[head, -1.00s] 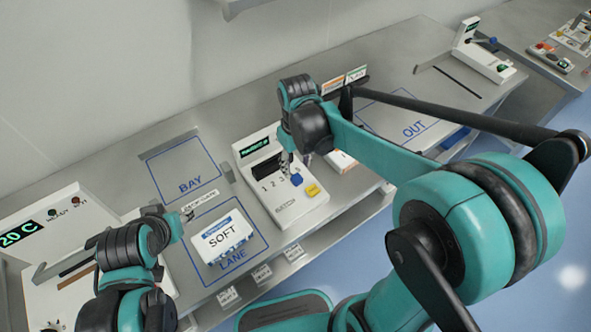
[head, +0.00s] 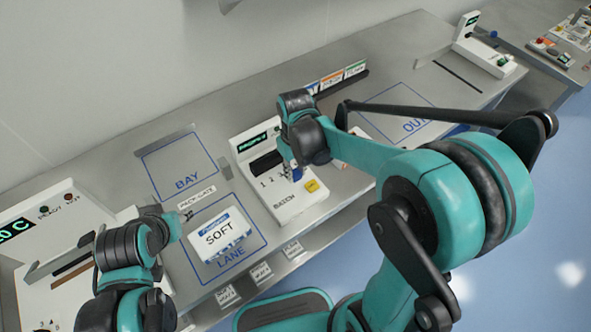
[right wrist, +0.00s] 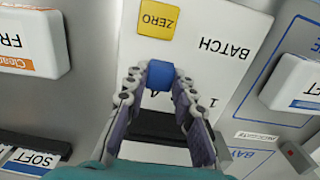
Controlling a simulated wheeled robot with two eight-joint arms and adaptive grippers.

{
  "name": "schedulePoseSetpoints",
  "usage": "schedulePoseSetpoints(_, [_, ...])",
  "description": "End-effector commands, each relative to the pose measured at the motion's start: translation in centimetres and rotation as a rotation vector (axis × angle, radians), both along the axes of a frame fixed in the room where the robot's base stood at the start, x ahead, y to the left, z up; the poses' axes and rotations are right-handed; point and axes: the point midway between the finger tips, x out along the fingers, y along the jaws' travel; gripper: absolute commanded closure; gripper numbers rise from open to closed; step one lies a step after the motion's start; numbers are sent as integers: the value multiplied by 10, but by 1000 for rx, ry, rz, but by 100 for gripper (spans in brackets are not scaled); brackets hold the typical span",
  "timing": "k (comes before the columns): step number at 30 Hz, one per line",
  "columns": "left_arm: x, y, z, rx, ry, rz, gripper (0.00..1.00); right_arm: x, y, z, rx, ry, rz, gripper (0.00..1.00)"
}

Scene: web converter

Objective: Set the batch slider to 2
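The batch slider's blue knob (head: 297,174) is on a white console (head: 300,207) labelled BATCH. It also shows in the right wrist view (right wrist: 160,75), right of the printed 1 and 2 in the head view. A numeral below it in the wrist view is partly hidden. My right gripper (right wrist: 160,78) has its two fingertips closed in against both sides of the knob; in the head view the gripper (head: 292,170) is partly hidden by its own wrist. My left gripper (head: 186,216) is small at lower left by the SOFT pack, its fingers unclear.
A yellow ZERO button (right wrist: 158,20) sits close beside the knob. A white SOFT pack (head: 221,236) lies in the LANE outline, left of the console. Another pack (right wrist: 30,42) is on the console's other side. The BAY outline (head: 180,173) is empty.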

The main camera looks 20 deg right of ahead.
Motion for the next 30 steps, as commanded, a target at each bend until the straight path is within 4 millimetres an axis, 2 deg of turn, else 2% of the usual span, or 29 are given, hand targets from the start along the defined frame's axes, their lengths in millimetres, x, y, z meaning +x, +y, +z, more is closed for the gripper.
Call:
schedulePoseSetpoints(4, [0,0,1,0,0,0,60,-4,10,0,0,0,4,100])
schedulePoseSetpoints(9, [0,0,4,0,0,0,60,-15,42,0,0,0,6,100])
schedulePoseSetpoints(12, [0,0,4,0,0,0,60,-20,53,0,0,0,4,100])
schedulePoseSetpoints(22, [0,0,4,0,0,0,60,-21,56,0,0,1,0,100])
schedulePoseSetpoints(23, [0,0,4,0,0,0,60,-21,56,0,0,1,0,70])
schedulePoseSetpoints(24, [0,0,4,0,0,0,60,-21,56,0,0,1,0,59])
schedulePoseSetpoints(25, [0,0,4,0,0,0,60,-21,56,0,0,1,0,53])
schedulePoseSetpoints(30, [0,0,4,0,0,0,60,-21,56,0,0,0,0,53])
